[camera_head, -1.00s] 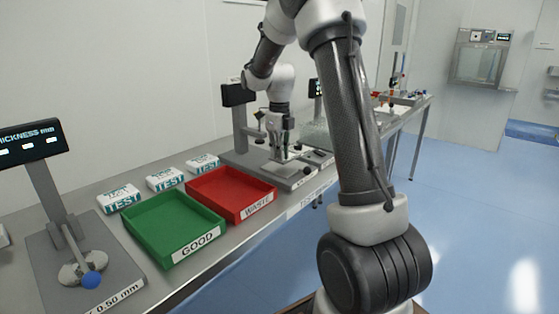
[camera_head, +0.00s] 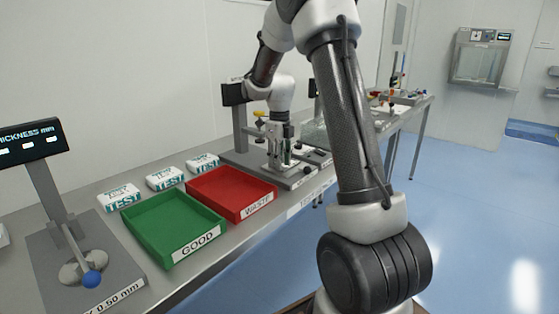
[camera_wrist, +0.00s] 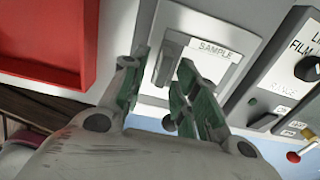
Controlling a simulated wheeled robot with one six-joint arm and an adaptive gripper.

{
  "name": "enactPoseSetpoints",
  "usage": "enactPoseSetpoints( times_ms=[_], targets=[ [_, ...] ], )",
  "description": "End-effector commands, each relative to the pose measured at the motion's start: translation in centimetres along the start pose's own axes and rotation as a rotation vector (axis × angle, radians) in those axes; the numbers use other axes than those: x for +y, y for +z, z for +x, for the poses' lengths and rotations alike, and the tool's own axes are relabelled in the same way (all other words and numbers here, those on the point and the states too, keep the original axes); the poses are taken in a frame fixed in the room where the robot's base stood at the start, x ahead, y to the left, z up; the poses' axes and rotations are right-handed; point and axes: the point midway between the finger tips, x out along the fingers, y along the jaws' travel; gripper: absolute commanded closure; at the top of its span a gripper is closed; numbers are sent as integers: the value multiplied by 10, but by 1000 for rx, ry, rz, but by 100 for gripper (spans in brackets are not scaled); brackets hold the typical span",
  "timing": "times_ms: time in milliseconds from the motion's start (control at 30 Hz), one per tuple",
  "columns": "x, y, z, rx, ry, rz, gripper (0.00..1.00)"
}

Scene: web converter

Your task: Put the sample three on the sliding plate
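Three white and teal packs marked TEST lie in a row at the back of the bench in the head view: a near one (camera_head: 119,197), a middle one (camera_head: 165,178) and a far one (camera_head: 202,163). I cannot tell which is sample three. A light plate labelled SAMPLE (camera_wrist: 216,52) with a grey upright handle (camera_wrist: 170,60) shows in the wrist view; it appears to be the sliding plate. My gripper (camera_wrist: 163,62) is open, its green fingers on either side of the handle, with no clear contact visible. In the head view my gripper (camera_head: 280,152) is low over the far tester.
A red WASTE tray (camera_head: 231,207) stands beside the tester, and a green GOOD tray (camera_head: 172,222) is nearer. A thickness gauge (camera_head: 85,268) with a blue knob is at the left. A knobbed control panel (camera_wrist: 300,75) is right of the plate.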

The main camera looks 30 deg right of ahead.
Motion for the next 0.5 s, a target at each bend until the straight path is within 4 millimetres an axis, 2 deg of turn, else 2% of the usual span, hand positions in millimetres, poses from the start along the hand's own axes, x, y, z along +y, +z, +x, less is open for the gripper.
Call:
enactPoseSetpoints(
  times_ms=[167,500],
  targets=[
    [-1,1,-25,-5,-3,0,70],
    [0,0,-98,-3,-2,0,70]
  ],
)
